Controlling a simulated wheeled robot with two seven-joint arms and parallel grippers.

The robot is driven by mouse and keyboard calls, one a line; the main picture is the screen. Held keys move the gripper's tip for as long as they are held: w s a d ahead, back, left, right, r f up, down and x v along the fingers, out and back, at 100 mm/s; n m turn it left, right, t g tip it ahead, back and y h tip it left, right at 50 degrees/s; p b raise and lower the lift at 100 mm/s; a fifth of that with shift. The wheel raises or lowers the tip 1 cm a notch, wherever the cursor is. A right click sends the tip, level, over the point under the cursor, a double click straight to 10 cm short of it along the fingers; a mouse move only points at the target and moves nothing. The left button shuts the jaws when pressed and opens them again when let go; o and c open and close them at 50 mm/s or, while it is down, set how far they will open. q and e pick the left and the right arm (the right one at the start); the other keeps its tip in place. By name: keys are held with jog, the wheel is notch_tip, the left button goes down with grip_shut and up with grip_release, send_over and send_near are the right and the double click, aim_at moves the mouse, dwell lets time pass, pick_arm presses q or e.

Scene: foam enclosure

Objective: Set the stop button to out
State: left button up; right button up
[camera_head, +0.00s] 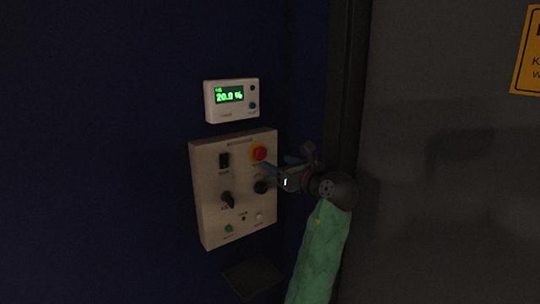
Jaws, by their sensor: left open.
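The stop button (260,153) is a red mushroom knob on a yellow ring, at the upper right of the pale control panel (207,165). Whether it is pressed in or out is too small to tell. My left gripper (279,165) is open, just right of and below the button, with its bluish fingertips close to it. I cannot tell whether a finger touches the button. My left arm, in a green sleeve, rises from the bottom of the picture. My right gripper is not in view.
The panel also carries a black rocker switch (224,160), black knobs (228,200) (261,187), a green button (229,228) and a white one. A white display unit (232,101) reading about 20.9 % hangs above. A dark post (351,90) and grey door-like surface (440,180) stand right.

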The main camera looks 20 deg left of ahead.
aim_at(262, 155)
pick_arm(q)
jog(key=p+x, duration=0.1)
jog(key=x, duration=0.5)
jog(key=shift+a+r, duration=0.2)
jog(key=shift+w+a+f, duration=0.15)
jog(key=shift+w+a, duration=0.3)
jog(key=shift+a, duration=0.1)
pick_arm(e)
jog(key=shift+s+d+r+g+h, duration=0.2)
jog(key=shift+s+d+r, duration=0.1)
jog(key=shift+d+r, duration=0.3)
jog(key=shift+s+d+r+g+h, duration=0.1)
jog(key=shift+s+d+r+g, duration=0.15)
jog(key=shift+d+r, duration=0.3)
pick_arm(q)
jog(key=shift+c, duration=0.2)
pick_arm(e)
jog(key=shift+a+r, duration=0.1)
